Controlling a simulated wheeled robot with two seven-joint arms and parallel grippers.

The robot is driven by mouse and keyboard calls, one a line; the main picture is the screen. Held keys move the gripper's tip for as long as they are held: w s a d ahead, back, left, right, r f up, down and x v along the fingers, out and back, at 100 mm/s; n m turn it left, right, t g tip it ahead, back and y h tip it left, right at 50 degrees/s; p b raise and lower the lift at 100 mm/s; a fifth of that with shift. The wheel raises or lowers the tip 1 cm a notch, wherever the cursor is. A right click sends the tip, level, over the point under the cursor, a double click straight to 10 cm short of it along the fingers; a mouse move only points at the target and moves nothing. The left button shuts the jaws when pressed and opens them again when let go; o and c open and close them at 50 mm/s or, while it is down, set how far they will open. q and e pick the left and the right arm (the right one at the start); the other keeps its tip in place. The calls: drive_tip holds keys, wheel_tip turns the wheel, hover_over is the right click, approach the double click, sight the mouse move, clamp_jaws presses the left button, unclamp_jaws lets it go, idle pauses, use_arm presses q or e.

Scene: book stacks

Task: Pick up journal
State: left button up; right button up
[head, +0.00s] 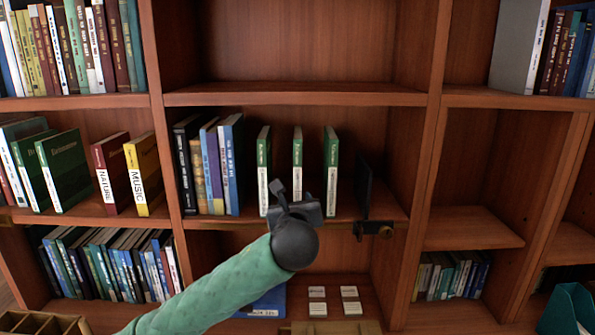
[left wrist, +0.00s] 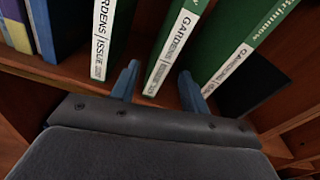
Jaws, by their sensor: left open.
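Three thin green journals with white lower spines stand upright and spaced apart on the middle shelf: the left journal (head: 264,160), the middle journal (head: 298,158) and the right journal (head: 331,165). My left gripper (head: 288,190) is open in front of them at the low part of the spines. In the left wrist view my left gripper's fingers (left wrist: 160,84) stand on either side of the bottom of the middle journal (left wrist: 171,45), whose spine reads GARDENS. Nothing is gripped. The left journal (left wrist: 108,35) and right journal (left wrist: 238,45) flank it. My right gripper is not in view.
Dark and blue books (head: 215,165) stand left of the journals. A black bookend (head: 364,185) stands to their right. The shelf board above (head: 295,95) and the wooden divider (head: 428,160) bound the bay. White labelled cards (head: 318,308) lie below.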

sight(298, 178)
use_arm(q)
drive_tip(key=r, duration=0.1)
drive_tip(key=r+m, duration=0.1)
drive_tip(key=r+m+t, duration=0.1)
drive_tip(key=shift+w+d+r, duration=0.15)
drive_tip(key=shift+d+r, duration=0.1)
drive_tip(key=shift+r, duration=0.05)
drive_tip(key=shift+w+r, duration=0.1)
drive_tip(key=shift+w, duration=0.25)
drive_tip(key=shift+w+r+p, duration=0.1)
drive_tip(key=shift+w+p, duration=0.3)
drive_tip(key=shift+p, duration=0.05)
drive_tip(key=shift+w, duration=0.4)
drive_tip(key=shift+w+p, duration=0.6)
drive_tip(key=w+p, duration=0.2)
drive_tip(key=w, duration=0.1)
drive_tip(key=shift+w, duration=0.65)
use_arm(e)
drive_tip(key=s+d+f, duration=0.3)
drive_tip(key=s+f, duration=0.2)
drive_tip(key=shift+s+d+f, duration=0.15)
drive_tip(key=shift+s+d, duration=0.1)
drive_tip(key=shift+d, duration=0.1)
